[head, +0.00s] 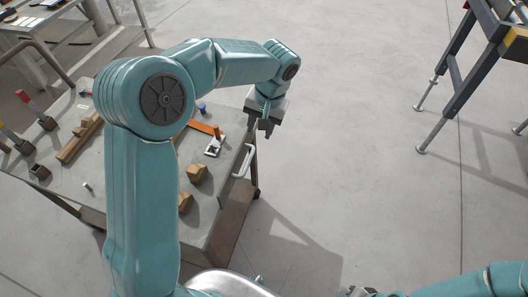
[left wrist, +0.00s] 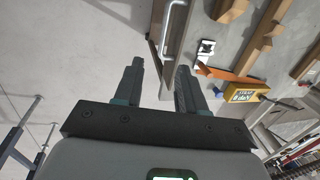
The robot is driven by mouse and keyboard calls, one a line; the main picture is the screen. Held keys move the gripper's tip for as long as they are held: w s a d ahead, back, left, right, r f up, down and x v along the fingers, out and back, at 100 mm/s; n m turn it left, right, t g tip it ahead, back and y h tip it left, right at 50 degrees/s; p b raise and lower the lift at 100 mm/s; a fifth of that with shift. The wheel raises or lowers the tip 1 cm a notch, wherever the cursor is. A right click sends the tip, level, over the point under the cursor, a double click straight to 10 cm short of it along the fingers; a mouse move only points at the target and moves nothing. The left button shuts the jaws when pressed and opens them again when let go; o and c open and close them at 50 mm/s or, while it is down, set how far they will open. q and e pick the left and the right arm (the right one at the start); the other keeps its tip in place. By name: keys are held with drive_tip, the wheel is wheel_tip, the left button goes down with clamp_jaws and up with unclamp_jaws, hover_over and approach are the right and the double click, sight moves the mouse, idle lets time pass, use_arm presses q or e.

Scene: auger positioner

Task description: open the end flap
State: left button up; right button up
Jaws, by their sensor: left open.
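The end flap (head: 234,208) appears to be the upright brown panel along the right end of the grey worktable. A pale U-shaped handle (head: 243,161) sticks out near its top edge. My left gripper (head: 260,131) is open and empty, near the far corner of that end, apart from the handle. In the left wrist view its two fingers (left wrist: 160,76) point toward bare floor and the table edge. My right gripper (head: 361,291) is only partly in view at the bottom edge.
The table top (head: 150,215) bears wooden blocks (head: 197,173), an orange bar (head: 203,128), a black-and-white piece (head: 214,147) and other small parts. My left arm hides part of it. Floor right of the table is clear up to a dark-legged stand (head: 455,75).

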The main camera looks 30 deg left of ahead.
sight(248, 162)
use_arm(q)
drive_tip(key=a+f, duration=0.1)
drive_tip(key=f, duration=0.4)
drive_tip(key=s+a+f, duration=0.1)
drive_tip(key=f, duration=0.3)
drive_tip(key=a+f+p, duration=0.1)
drive_tip(key=f, duration=0.4)
drive_tip(key=shift+s+a+f, duration=0.2)
drive_tip(key=shift+f, duration=0.1)
drive_tip(key=shift+s+f, duration=0.1)
drive_tip(key=shift+f, duration=0.15)
drive_tip(key=shift+s+a, duration=0.15)
drive_tip(key=shift+s, duration=0.05)
drive_tip(key=shift+w, duration=0.2)
drive_tip(key=shift+c, duration=1.3)
drive_tip(key=shift+f, duration=0.1)
drive_tip(key=c, duration=0.5)
